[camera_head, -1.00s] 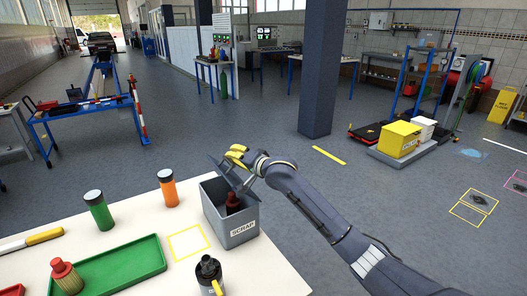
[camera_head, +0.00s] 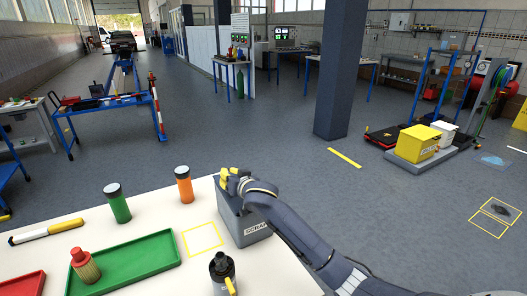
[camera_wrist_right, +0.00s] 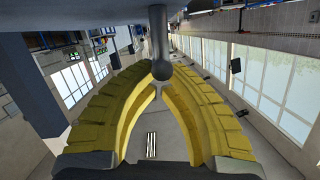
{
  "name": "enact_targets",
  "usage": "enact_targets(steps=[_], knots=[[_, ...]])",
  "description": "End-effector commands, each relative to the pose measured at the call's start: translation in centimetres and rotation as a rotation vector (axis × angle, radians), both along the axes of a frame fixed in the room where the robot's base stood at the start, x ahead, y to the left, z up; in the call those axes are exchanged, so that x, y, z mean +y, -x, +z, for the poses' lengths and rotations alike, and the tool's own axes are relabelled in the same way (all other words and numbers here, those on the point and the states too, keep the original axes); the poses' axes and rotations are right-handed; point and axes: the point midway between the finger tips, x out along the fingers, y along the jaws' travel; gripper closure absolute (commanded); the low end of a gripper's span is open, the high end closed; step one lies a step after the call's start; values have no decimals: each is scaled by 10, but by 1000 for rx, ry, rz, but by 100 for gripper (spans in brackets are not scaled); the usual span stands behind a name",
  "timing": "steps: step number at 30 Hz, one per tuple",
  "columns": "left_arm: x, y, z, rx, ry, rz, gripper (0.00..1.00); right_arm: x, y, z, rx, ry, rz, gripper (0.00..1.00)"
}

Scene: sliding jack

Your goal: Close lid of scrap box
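The grey scrap box (camera_head: 230,222) stands at the right part of the white table in the head view, with its label facing front. My right gripper (camera_head: 226,179) is at the box's top, near its far left edge, and my arm covers much of the opening. The lid is mostly hidden behind the gripper and arm, so its exact angle cannot be told. In the right wrist view the yellow fingers (camera_wrist_right: 158,88) come together at their tips, with a grey rounded rod end (camera_wrist_right: 161,68) close by; whether they grip anything is unclear. My left gripper is not in view.
An orange-bodied container (camera_head: 184,188) and a green one (camera_head: 118,207) stand left of the box. A black bottle (camera_head: 221,272) stands in front of it. A green tray (camera_head: 130,262) and a red-capped bottle (camera_head: 85,265) are further left. A yellow-outlined square (camera_head: 202,239) is bare.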

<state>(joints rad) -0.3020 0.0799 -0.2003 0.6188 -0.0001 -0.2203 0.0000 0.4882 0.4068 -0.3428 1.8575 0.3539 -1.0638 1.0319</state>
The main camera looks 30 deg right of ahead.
Motion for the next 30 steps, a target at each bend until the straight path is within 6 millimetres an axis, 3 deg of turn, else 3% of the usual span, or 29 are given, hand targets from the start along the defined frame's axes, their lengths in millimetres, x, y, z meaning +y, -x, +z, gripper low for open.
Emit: enact_targets(steps=[7, 22, 30], knots=[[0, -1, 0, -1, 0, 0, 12, -11, 5, -4, 0, 35, -19, 100], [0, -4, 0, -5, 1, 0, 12, -12, 5, -4, -1, 38, -20, 100], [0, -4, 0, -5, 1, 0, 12, -12, 2, 24, -4, 37, -10, 100]])
